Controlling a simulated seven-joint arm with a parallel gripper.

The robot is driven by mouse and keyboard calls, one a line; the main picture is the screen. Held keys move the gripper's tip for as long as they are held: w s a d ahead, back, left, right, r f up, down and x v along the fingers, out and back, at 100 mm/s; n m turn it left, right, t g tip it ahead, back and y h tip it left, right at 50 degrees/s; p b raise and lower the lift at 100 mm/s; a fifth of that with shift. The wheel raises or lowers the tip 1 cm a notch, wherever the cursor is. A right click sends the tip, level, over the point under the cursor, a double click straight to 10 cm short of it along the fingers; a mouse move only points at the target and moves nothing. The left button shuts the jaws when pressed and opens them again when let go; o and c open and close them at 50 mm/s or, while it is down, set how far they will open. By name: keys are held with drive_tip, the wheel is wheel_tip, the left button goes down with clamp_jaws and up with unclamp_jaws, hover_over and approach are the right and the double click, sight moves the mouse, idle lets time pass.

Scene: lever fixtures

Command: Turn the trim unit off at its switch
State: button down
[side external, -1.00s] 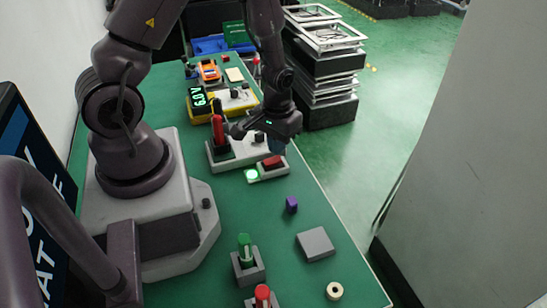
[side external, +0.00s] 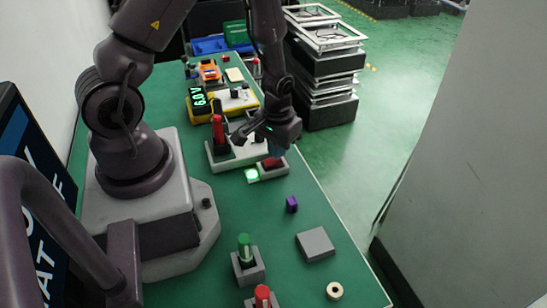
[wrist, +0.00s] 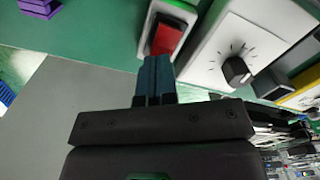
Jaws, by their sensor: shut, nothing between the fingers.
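A small white unit (side external: 267,171) carries a red rocker switch (side external: 271,163) and a green lamp (side external: 252,175), which is lit. The red rocker (wrist: 165,38) also shows in the wrist view, set in a black frame on the pale housing, with green glow at its far end. My gripper (side external: 279,150) is shut and empty, pointing down just above the rocker. In the wrist view its blue fingertips (wrist: 157,62) sit together at the near end of the rocker. I cannot tell whether they touch it. The gripper partly hides the rocker in the side view.
Beside the unit is a white box with a black knob (wrist: 235,70) and a tall red-handled lever (side external: 217,130). A purple block (side external: 291,204), grey plate (side external: 315,244), green-knobbed lever (side external: 245,248) and cream ring (side external: 334,290) stand nearer the camera. The green table between them is clear.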

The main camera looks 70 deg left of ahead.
drive_tip(key=shift+f, duration=0.4)
drive_tip(key=shift+r, duration=3.5)
drive_tip(key=s+g, duration=0.1)
drive_tip(key=s, duration=0.1)
wheel_tip(320, 180, up, 14)
drive_tip(key=m+t, duration=0.2)
drive_tip(key=m, duration=0.2)
hover_over(270, 163)
drive_tip(key=s+d, duration=0.2)
drive_tip(key=d, duration=0.2)
drive_tip(key=s+d+r+m+t, duration=0.2)
drive_tip(key=s+d+r+t, duration=0.1)
drive_tip(key=r, duration=0.7)
drive_tip(key=shift+s+d+r+t, duration=0.15)
drive_tip(key=shift+s+r+t, duration=0.05)
drive_tip(key=shift+s+t, duration=0.55)
